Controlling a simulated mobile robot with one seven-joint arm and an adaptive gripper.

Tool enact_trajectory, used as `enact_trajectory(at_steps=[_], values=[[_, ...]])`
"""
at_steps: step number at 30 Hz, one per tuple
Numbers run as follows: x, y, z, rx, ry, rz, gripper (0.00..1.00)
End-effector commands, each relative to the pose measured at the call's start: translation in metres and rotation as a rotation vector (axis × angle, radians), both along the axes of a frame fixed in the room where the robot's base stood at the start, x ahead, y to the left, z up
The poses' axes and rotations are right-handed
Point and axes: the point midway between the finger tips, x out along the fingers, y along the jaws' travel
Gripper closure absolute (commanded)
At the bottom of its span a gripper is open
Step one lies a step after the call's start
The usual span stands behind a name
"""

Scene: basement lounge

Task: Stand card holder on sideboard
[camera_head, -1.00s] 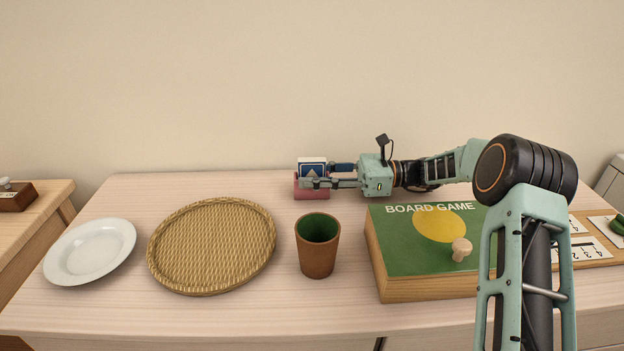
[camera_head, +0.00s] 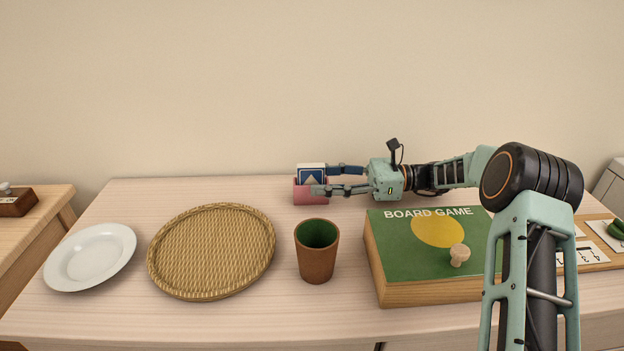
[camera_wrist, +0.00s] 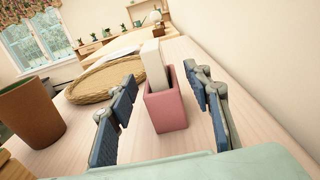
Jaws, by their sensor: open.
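The card holder (camera_head: 303,196) is a small pink box with a white and blue card pack (camera_head: 311,171) upright in it. It stands upright on the sideboard (camera_head: 160,190) near the wall. In the wrist view the pink holder (camera_wrist: 166,109) stands between my finger pads, with visible space on both sides, and the pack's white edge (camera_wrist: 153,62) rises from it. My gripper (camera_head: 335,180) is open, level and reaching in from the right. In the head view the near finger covers part of the holder's right side.
A brown cup (camera_head: 317,262) with a green inside stands in front of the holder. A woven tray (camera_head: 205,255) and a white plate (camera_head: 90,257) lie left. The board game box (camera_head: 420,290) lies right, below my forearm. The wall (camera_head: 220,90) is close behind.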

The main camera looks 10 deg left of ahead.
Motion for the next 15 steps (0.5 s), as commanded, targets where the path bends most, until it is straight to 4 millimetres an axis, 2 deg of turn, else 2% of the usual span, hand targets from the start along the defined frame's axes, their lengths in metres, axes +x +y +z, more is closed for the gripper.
enact_trajectory(at_steps=[3,9,15], values=[[0.008,-0.027,0.002,0.000,0.000,-0.004,0.54],[0.018,-0.066,0.001,0.002,0.000,-0.003,0.54],[0.023,-0.087,0.001,0.001,0.000,-0.001,0.54]])
